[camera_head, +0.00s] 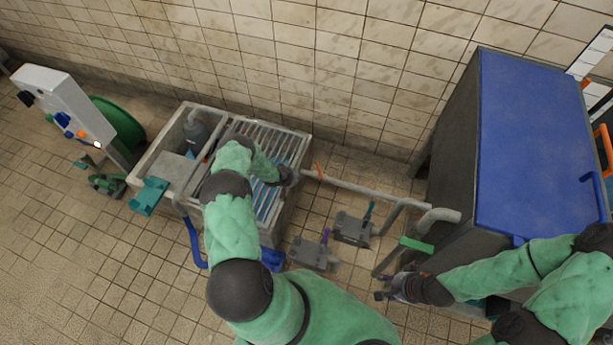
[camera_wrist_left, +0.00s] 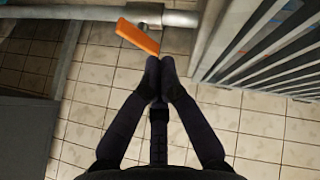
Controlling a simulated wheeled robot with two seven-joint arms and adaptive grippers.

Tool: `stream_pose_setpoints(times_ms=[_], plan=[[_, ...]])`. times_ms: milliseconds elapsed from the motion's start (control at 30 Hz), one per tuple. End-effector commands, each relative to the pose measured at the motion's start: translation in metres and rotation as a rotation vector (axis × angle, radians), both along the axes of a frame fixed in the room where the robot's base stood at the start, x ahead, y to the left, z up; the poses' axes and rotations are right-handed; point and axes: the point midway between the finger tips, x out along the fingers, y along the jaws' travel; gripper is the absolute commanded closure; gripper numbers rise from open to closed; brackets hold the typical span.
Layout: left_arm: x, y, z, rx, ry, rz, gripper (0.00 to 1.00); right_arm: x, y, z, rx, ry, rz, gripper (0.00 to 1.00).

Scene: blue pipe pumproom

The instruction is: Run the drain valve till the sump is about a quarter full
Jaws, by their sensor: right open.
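The drain valve shows as an orange lever (camera_head: 319,171) on a grey pipe (camera_head: 362,190) running from the blue-topped tank to the grated sump (camera_head: 305,133). Blue shows between the sump's grate bars; I cannot tell the level. My left gripper (camera_head: 294,177) is beside the sump's right edge, close to the lever. In the left wrist view, the gripper's fingertips (camera_wrist_left: 160,72) are together with nothing visible between them. The orange lever (camera_wrist_left: 138,36) lies slanted just beyond them; I cannot tell if they touch. My right gripper (camera_head: 381,289) is open and empty, low in front of the tank.
The large blue-topped tank (camera_head: 540,140) stands at the right. Two small grey pedal-like units (camera_head: 352,229) (camera_head: 313,254) sit on the floor between sump and tank. A white panel (camera_head: 65,105) and green reel (camera_head: 118,122) stand at the left. Tiled floor is clear at lower left.

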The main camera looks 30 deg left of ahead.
Motion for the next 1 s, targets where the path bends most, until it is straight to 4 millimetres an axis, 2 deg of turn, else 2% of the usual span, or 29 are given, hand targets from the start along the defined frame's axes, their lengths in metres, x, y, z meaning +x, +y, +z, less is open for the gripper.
stream_pose_setpoints(times_ms=[200, 567, 800, 1000], plan=[[0.022, -0.005, -0.035, 0.0, 0.001, -0.004, 1.0, 0.0, 0.0, -0.025, 0.0, 0.001, 0.0, 0.56], [0.054, -0.009, -0.078, 0.0, 0.002, -0.003, 1.0, 0.0, 0.0, -0.059, 0.0, 0.0, 0.0, 0.56], [0.076, -0.03, -0.072, 0.0, 0.001, -0.002, 1.0, 0.0, 0.0, -0.057, 0.0, 0.0, 0.0, 0.56], [0.082, -0.037, -0.072, -0.001, 0.002, -0.001, 1.0, 0.0, 0.0, -0.058, 0.0, 0.0, 0.0, 0.56]])
